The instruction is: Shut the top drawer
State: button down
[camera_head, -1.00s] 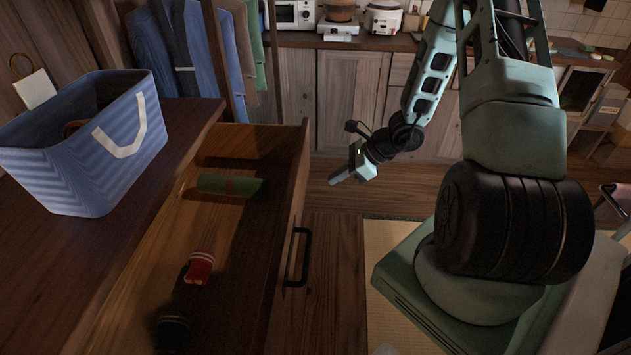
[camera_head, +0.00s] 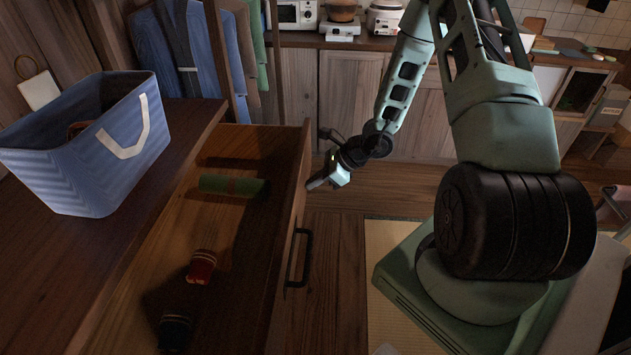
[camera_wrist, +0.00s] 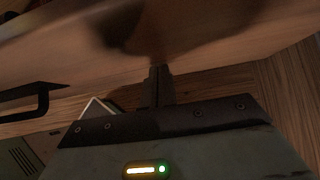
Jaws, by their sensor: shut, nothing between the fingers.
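The top drawer (camera_head: 292,215) is pulled out from the wooden cabinet, with its inside in view. Its black handle (camera_head: 300,258) is on the front panel and also shows at the left of the wrist view (camera_wrist: 38,100). My gripper (camera_head: 314,184) is shut and empty. Its fingertips are at the outer face of the drawer front, near its far end, beyond the handle. In the wrist view the fingers (camera_wrist: 158,84) point at the wooden panel. I cannot tell whether they touch it.
Inside the drawer lie a green roll (camera_head: 232,186), a red item (camera_head: 202,267) and a dark item (camera_head: 175,331). A blue basket (camera_head: 92,150) stands on the cabinet top (camera_head: 185,150). A kitchen counter (camera_head: 350,40) is at the back. Wooden floor (camera_head: 335,270) lies clear before the drawer.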

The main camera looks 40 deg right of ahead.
jog(key=w+a+b, duration=0.6)
jog(key=w+a, duration=1.2)
jog(key=w, duration=0.1)
jog(key=shift+a, duration=0.4)
jog(key=shift+w+a+r, duration=0.1)
jog(key=shift+w+a, duration=0.05)
jog(key=shift+a, duration=0.1)
jog(key=shift+a+r, duration=0.1)
